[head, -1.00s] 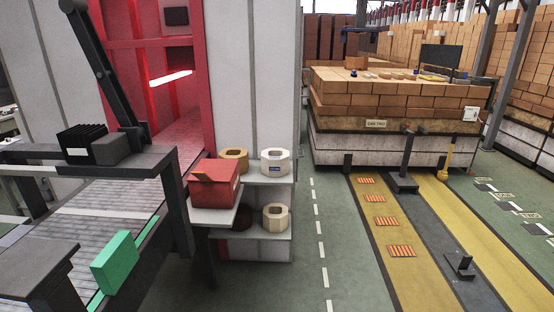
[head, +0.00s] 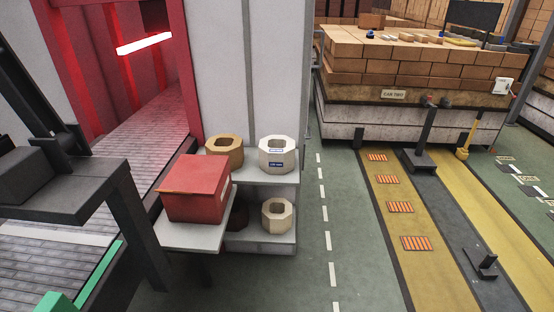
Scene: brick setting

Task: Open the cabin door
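I cannot make out a cabin door for certain. A tall pale grey panelled wall (head: 248,70) stands in the middle, and no handle shows on it. To its left is a red-framed opening (head: 182,80) with a lit bar (head: 144,46) and a grey ribbed conveyor bed (head: 135,135) running into it. No door leaf is clear there. My gripper is not in view.
A red box (head: 195,190) sits on a grey ledge (head: 190,236) beside shelves with octagonal blocks (head: 277,155). Dark machine framing (head: 75,200) stands at left. A brick-loaded car (head: 400,118) stands back right. Green floor (head: 345,260) is open at centre.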

